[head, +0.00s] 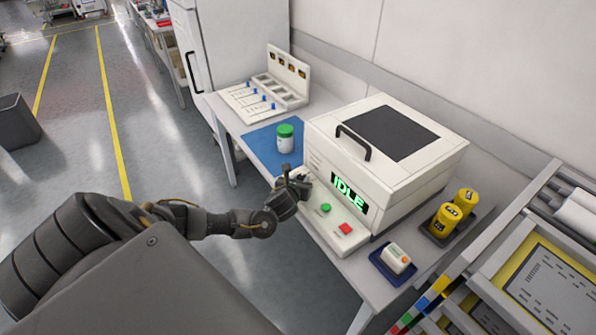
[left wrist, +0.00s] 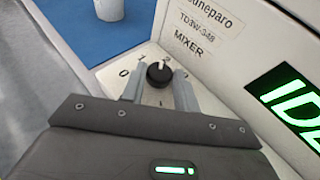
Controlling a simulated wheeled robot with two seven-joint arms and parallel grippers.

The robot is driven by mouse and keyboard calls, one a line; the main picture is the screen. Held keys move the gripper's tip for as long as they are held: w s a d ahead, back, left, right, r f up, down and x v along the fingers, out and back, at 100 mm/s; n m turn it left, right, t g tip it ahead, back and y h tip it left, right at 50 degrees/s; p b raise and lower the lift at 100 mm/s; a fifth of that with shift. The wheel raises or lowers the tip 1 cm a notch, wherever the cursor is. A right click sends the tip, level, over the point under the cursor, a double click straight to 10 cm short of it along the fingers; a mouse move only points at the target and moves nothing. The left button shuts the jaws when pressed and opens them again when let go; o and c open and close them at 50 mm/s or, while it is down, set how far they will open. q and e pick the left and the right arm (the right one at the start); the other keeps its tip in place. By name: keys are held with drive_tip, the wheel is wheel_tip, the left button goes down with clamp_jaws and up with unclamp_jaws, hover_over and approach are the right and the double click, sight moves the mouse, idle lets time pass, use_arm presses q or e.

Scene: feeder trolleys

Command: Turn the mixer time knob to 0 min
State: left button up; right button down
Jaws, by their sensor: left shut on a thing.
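The white mixer (head: 400,185) stands on the bench, its display (head: 348,192) reading IDLE in green. Its black time knob (left wrist: 159,73) shows in the left wrist view on the sloped front panel. Printed marks ring the knob, with 0 at its left. A small pale mark on the knob's top appears to face the upper marks, but its exact setting is too small to tell. My left gripper (head: 294,182) is at the panel's left end, its two grey fingers (left wrist: 158,82) shut on the knob from both sides. In the head view it hides the knob. My right gripper is not in view.
A green button (head: 326,208) and red button (head: 346,229) lie right of my gripper on the panel. A green-lidded jar (head: 285,138) stands on a blue mat (head: 262,145) behind it. Yellow containers (head: 446,219) and a blue tray (head: 380,266) are at the right.

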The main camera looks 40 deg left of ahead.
use_arm(q)
drive_tip(key=n+g+y+p, duration=0.1)
drive_tip(key=p, duration=0.1)
drive_tip(key=n+g+y+p, duration=0.1)
drive_tip(key=n+y+p, duration=0.1)
drive_tip(key=d+n+g+y+p, duration=0.1)
drive_tip(key=p, duration=0.1)
drive_tip(key=shift+w+r+n, duration=0.3)
drive_tip(key=shift+r, duration=0.05)
drive_tip(key=shift+w+f+n+g+y+p, duration=0.1)
drive_tip(key=shift+n+g+y+p, duration=0.3)
drive_tip(key=shift+y, duration=0.1)
drive_tip(key=shift+w+d+f+n+g+y, duration=0.1)
drive_tip(key=shift+f+n+g+y, duration=0.05)
drive_tip(key=shift+n+g+y, duration=0.45)
drive_tip(key=shift+w+n+g+y, duration=0.1)
drive_tip(key=shift+n+g+y, duration=0.3)
drive_tip(key=shift+n+g, duration=0.6)
drive_tip(key=o, duration=1)
drive_tip(key=shift+f, duration=0.1)
drive_tip(key=shift+c, duration=0.2)
